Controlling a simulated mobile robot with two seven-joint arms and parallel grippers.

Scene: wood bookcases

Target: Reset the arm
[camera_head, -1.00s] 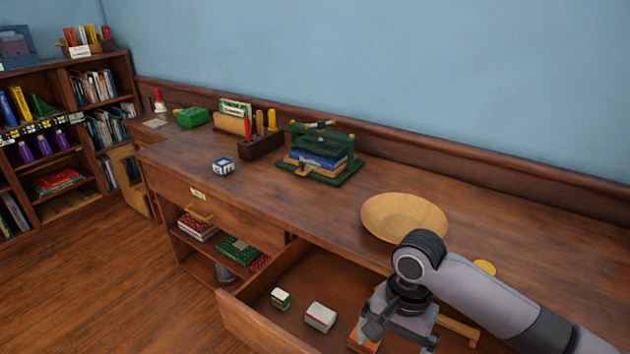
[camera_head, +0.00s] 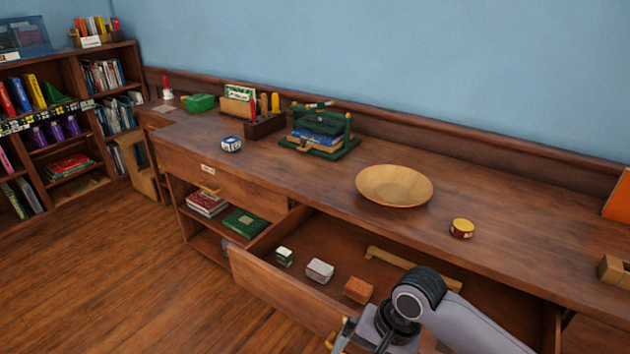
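My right arm comes in from the lower right, over the front of the open drawer (camera_head: 290,312). Its gripper (camera_head: 340,338) is at the bottom edge of the view, partly cut off, outside the drawer's front wall. Its fingers are too cropped to tell open from shut. In the drawer lie a small green-and-white box (camera_head: 284,256), a white-and-grey box (camera_head: 319,271), an orange-brown box (camera_head: 358,290) and a wooden handled piece (camera_head: 400,264). My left gripper is not in view.
On the counter (camera_head: 300,190) stand a wooden bowl (camera_head: 394,186), a yellow-and-red tin (camera_head: 462,228), a blue-and-white block (camera_head: 231,144) and a green press (camera_head: 320,135). A bookcase (camera_head: 70,130) stands at the left. The counter between bowl and block is clear.

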